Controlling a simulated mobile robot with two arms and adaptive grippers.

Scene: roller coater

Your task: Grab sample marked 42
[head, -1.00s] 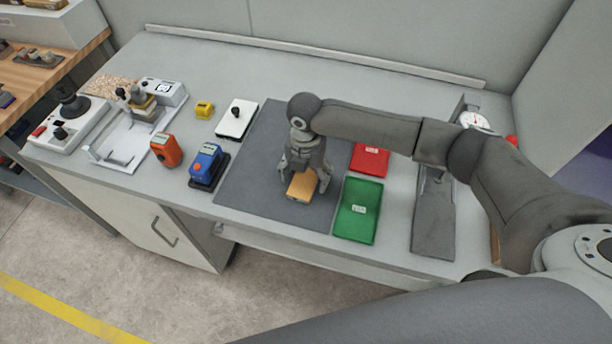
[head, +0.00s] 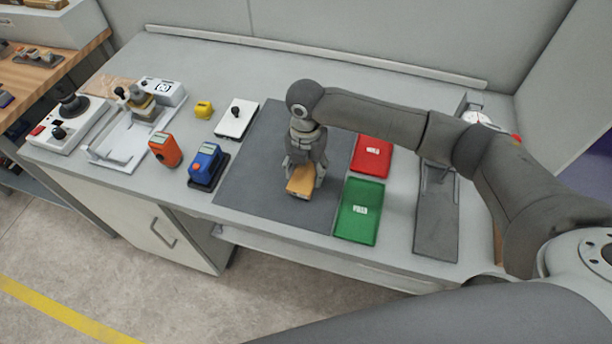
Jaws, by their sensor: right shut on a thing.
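An orange-tan block-like sample (head: 300,182) is at the dark grey mat (head: 255,175) on the bench. My right gripper (head: 304,180) reaches down from above and is shut on this sample, with a finger on each side. I cannot read a number on the sample, and its rear part is hidden by the gripper. I cannot tell whether it touches the mat. My left gripper does not show.
A green tray (head: 359,212) and a red tray (head: 372,158) lie right of the mat. An orange device (head: 165,150), a blue device (head: 206,164) and a white plate (head: 237,118) stand to the left. A grey metal stand (head: 436,220) is at the right.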

